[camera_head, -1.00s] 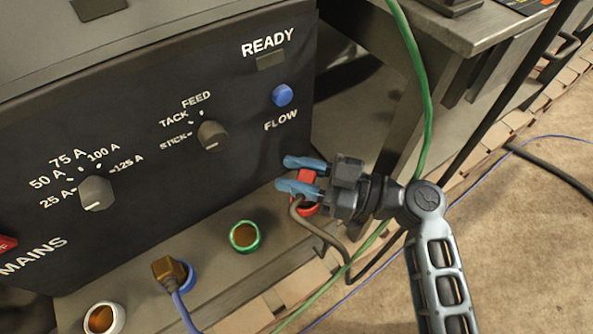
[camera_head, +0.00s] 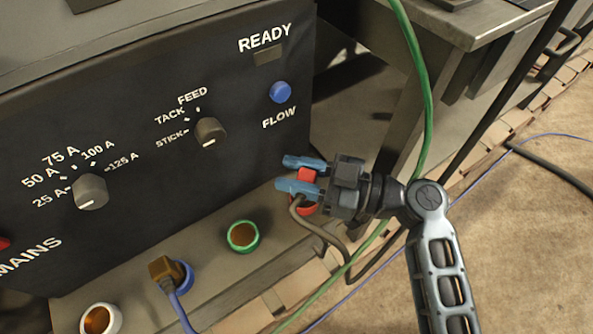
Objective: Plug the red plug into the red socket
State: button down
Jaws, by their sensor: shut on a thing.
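My gripper (camera_head: 301,175) is at the right end of the ledge below the dark control panel. Its two blue fingers are shut on the red plug (camera_head: 306,177), whose dark cable (camera_head: 309,225) hangs down from it. The red socket (camera_head: 305,207) shows as a red ring directly below the plug, partly covered by the fingers and plug. I cannot tell whether the plug is inside the socket or just above it.
The ledge also holds a green socket (camera_head: 243,236), a blue socket (camera_head: 181,276) with a brown plug (camera_head: 165,269) at it, and a white socket (camera_head: 100,319). A green cable (camera_head: 424,90) runs behind my gripper. The panel (camera_head: 150,180) with knobs stands close behind.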

jog(key=shift+s+d+f+b, duration=0.1)
jog(key=shift+s+f+b, duration=0.15)
jog(key=shift+f, duration=0.25)
jog(key=shift+r, duration=0.2)
dwell(0.3)
jog(key=shift+w+r, duration=0.2)
jog(key=shift+r, duration=0.7)
jog(key=shift+p, duration=0.3)
jog(key=shift+d+b, duration=0.1)
jog(key=shift+b, duration=0.3)
jog(key=shift+f+b, duration=1.2)
jog(key=shift+b, duration=0.1)
dwell(0.4)
jog(key=shift+r, duration=0.25)
dwell(0.4)
jog(key=shift+r, duration=0.35)
jog(key=shift+r+p, duration=0.25)
jog(key=shift+p, duration=0.1)
